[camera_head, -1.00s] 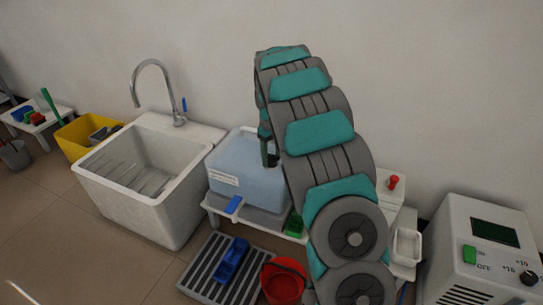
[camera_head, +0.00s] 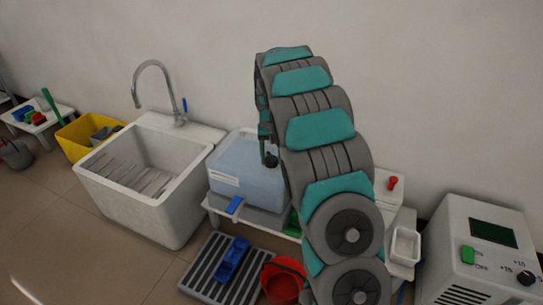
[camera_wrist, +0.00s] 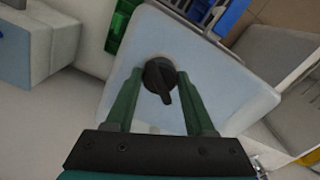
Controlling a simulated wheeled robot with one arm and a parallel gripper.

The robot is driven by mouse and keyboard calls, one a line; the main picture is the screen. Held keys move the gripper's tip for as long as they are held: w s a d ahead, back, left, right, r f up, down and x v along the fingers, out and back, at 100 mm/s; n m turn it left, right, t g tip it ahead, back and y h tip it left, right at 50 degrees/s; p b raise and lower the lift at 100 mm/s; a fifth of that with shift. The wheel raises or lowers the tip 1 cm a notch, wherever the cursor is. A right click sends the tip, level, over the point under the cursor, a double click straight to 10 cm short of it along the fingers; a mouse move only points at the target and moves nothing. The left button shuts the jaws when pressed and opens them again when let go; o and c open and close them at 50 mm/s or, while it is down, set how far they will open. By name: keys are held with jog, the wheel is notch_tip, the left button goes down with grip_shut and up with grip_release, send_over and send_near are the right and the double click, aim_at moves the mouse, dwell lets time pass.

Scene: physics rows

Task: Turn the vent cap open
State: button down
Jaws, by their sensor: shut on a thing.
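The vent cap (camera_wrist: 160,74) is a round black knob with a bar-shaped handle on top of a translucent blue container (camera_head: 243,182). In the wrist view, the cap's handle points down and slightly right. My gripper (camera_wrist: 161,80) has its two dark green fingers on either side of the cap, shut on it. The blue container (camera_wrist: 225,100) fills the middle of the wrist view. In the head view, my arm covers the container's right part and most of my gripper.
A white sink (camera_head: 145,190) with a tall tap stands left of the container. A red bucket (camera_head: 284,282) and a grey slatted grate (camera_head: 205,274) are on the floor. A white device (camera_head: 480,260) stands at right.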

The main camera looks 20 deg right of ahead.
aim_at(271, 156)
jog(key=m, duration=0.5)
jog(key=shift+m+p, duration=0.3)
jog(key=shift+m, duration=2.3)
jog(key=shift+c, duration=1.3)
grip_release()
jog(key=shift+r, duration=0.15)
notch_tip(271, 156, up, 8)
jog(key=shift+f, duration=0.25)
